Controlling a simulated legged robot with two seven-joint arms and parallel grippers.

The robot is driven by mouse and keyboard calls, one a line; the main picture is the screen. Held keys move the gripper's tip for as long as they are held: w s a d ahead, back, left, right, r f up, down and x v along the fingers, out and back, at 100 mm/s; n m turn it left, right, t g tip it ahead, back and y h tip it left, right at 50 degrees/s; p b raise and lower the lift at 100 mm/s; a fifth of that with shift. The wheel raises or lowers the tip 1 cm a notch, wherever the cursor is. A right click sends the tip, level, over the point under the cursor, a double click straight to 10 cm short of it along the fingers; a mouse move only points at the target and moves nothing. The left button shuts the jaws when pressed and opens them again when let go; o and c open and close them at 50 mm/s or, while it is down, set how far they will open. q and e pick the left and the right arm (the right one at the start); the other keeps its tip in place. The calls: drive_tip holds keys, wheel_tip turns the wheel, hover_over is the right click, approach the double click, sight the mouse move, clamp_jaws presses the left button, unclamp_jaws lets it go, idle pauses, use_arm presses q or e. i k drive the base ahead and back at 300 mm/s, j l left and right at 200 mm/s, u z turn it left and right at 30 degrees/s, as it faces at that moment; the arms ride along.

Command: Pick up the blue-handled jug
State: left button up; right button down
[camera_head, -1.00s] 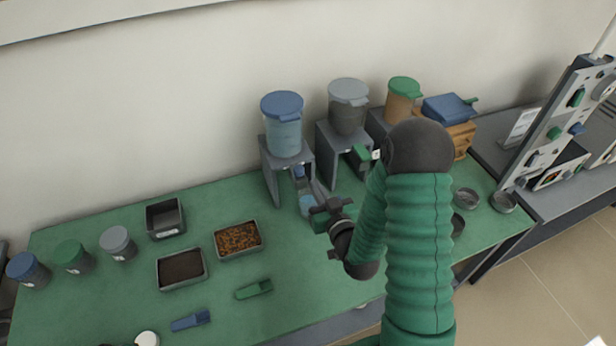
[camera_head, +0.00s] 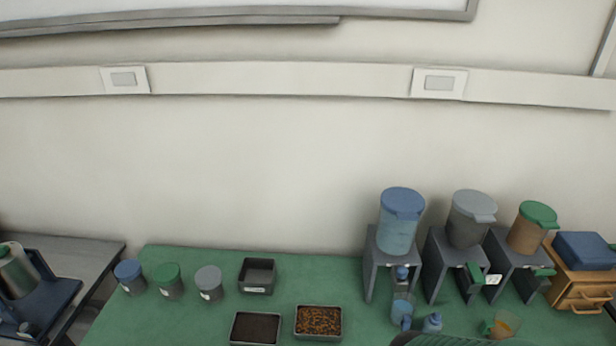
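A small clear jug with blue parts (camera_head: 401,311) stands under the spout of the blue-lidded dispenser (camera_head: 398,222), near the bottom edge of the head view. It looks upright; its handle is too small to make out clearly. A second small pale-blue container (camera_head: 433,323) is just right of it. Neither gripper is in view, so I cannot tell whether one touches the jug.
Grey-lidded (camera_head: 470,218) and green-lidded (camera_head: 531,227) dispensers stand to the right, with an orange jug (camera_head: 502,325) before them. A wooden drawer box (camera_head: 583,287) is far right. Trays, including one of brown pellets (camera_head: 318,321), and lidded jars (camera_head: 168,280) stand left.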

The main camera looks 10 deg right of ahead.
sight(403, 307)
drive_tip(key=k+z, duration=0.15)
drive_tip(key=z, duration=1.3)
drive_tip(key=i+l, duration=0.05)
